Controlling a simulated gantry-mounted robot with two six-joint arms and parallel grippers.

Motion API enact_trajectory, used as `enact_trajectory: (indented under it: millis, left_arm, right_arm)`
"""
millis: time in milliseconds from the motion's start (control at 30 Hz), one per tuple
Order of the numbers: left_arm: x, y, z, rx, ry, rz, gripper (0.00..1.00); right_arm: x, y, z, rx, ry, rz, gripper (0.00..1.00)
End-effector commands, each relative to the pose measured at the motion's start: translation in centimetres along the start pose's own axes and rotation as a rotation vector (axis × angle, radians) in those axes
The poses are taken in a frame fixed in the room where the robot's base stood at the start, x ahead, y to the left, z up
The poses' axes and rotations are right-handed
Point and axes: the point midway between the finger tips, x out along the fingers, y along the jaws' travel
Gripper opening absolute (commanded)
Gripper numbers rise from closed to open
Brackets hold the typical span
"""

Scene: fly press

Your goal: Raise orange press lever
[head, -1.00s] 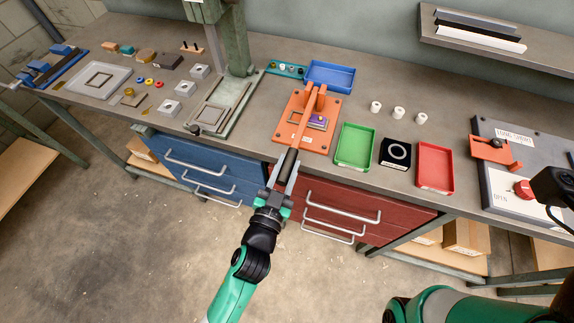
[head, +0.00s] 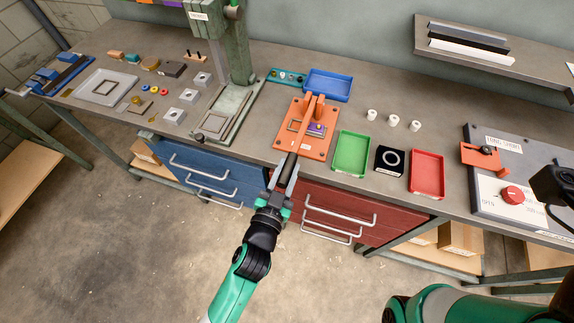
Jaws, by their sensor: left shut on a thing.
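The orange press (head: 326,145) stands near the front edge of the bench, with a small purple piece (head: 316,128) on its base. Its orange lever (head: 302,134) slants from the pivot at the back toward the front edge and ends in a black handle (head: 289,166). My left gripper (head: 284,174) is shut on the black handle, its fingers on either side, just beyond the bench edge above the drawers. The exact grip contact is small in view. My right arm shows at the lower right; its gripper fingers are not visible.
A blue tray (head: 347,85) is behind the press; a green tray (head: 366,155), a black ring pad (head: 402,160) and a red tray (head: 440,175) are at its right. A green-grey column press (head: 243,50) stands at its left. Red drawers (head: 360,210) lie below the handle.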

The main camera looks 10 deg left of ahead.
Motion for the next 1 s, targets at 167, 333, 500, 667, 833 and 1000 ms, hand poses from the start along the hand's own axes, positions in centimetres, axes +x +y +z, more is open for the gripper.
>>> enact_trajectory:
  millis: [167,333,500,667,833,1000]
  left_arm:
    - [0.0,-0.8,-4.1,-0.001,-0.085,0.016,0.0]
    - [0.4,-1.4,-6.9,-0.002,-0.181,0.036,0.0]
    - [1.1,-1.8,-9.3,-0.002,-0.28,0.056,0.0]
    - [2.0,-2.2,-11.3,-0.003,-0.367,0.073,0.0]
    - [3.0,-2.6,-13.0,-0.002,-0.446,0.089,0.0]
    - [3.8,-2.8,-14.0,-0.002,-0.503,0.101,0.0]
  right_arm:
    - [5.1,0.0,-4.7,0.0,0.001,0.0,0.0]
    - [9.0,0.0,-8.4,0.0,0.001,0.0,0.0]
    - [12.3,0.0,-11.4,0.0,0.001,0.0,0.0]
    - [14.6,0.1,-13.5,0.0,0.001,0.0,0.0]
    - [16.2,0.1,-14.9,0.0,0.0,0.0,0.0]
    - [17.0,0.1,-15.7,0.0,0.0,0.0,0.0]
